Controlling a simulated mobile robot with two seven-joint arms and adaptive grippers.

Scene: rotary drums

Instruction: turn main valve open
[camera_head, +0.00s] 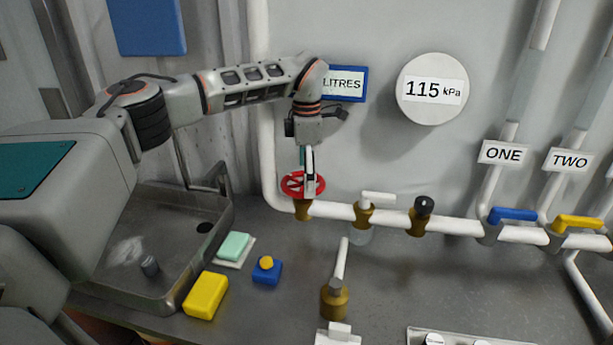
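The main valve appears to be the red handwheel (291,185) on a brass body (302,209), at the left end of the white horizontal pipe. My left arm comes in from the left and bends down over it. My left gripper (308,180) points down at the wheel, with its fingers overlapping the wheel in the picture. The fingers are seen nearly edge-on, so I cannot tell whether they touch or grip the wheel. They hide part of the wheel's middle and right side. My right gripper is not in view.
Right along the pipe are a white-handled tap (378,197), a black knob (424,206), a blue lever (512,215) and a yellow lever (578,222). A round gauge (432,90) reads 115 kPa.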

